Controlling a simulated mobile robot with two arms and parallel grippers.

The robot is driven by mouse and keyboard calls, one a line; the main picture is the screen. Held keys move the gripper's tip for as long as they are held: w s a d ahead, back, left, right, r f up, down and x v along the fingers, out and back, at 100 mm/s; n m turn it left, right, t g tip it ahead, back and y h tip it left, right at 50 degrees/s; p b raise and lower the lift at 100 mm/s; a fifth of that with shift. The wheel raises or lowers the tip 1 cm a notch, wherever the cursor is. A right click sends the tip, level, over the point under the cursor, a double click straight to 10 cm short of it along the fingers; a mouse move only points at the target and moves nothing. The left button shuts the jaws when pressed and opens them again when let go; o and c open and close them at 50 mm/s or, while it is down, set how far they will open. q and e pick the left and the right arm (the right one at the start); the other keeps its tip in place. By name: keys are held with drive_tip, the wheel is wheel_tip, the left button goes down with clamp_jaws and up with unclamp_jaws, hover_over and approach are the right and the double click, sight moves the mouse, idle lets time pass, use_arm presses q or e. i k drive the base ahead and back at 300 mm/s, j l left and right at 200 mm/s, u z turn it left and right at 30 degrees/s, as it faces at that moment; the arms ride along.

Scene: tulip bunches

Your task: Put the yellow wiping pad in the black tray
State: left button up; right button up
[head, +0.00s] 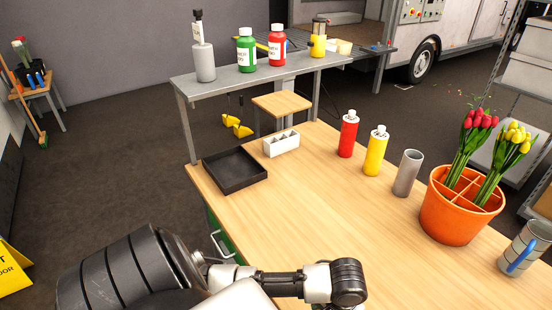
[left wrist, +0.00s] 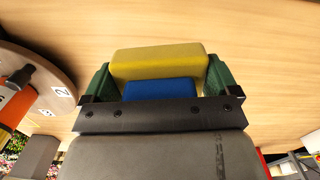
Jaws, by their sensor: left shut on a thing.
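The black tray (head: 233,172) lies empty on the far left part of the wooden table in the head view. In the left wrist view my left gripper (left wrist: 158,78) is shut on the yellow wiping pad (left wrist: 160,60), with a green finger on each side. A blue part (left wrist: 160,90) shows on the pad's near side. The table's wood shows behind the pad; I cannot tell whether the pad touches it. In the head view my left arm reaches along the near table edge, and its gripper and the pad are hidden. My right gripper is in neither view.
A white divided box (head: 281,145) stands right of the tray. A red bottle (head: 348,135), a yellow bottle (head: 376,152), a grey cup (head: 407,173) and an orange tulip pot (head: 450,222) line the right side. The table's middle is clear. A round numbered board (left wrist: 45,80) shows in the wrist view.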

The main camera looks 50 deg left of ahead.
sight(233, 171)
drive_tip(key=j+u, duration=0.1)
drive_tip(key=j, duration=0.35)
drive_tip(key=i+j+u, duration=0.1)
drive_tip(key=j, duration=0.4)
drive_tip(key=i+j+u, duration=0.1)
drive_tip(key=j, duration=0.35)
drive_tip(key=i+j, duration=0.1)
drive_tip(key=j, duration=0.35)
drive_tip(key=i+j+u, duration=0.15)
drive_tip(key=j, duration=0.3)
drive_tip(key=j+u, duration=0.1)
drive_tip(key=j, duration=0.35)
drive_tip(key=i+j+u, duration=0.1)
drive_tip(key=j, duration=0.3)
drive_tip(key=i+j, duration=0.05)
drive_tip(key=i, duration=0.05)
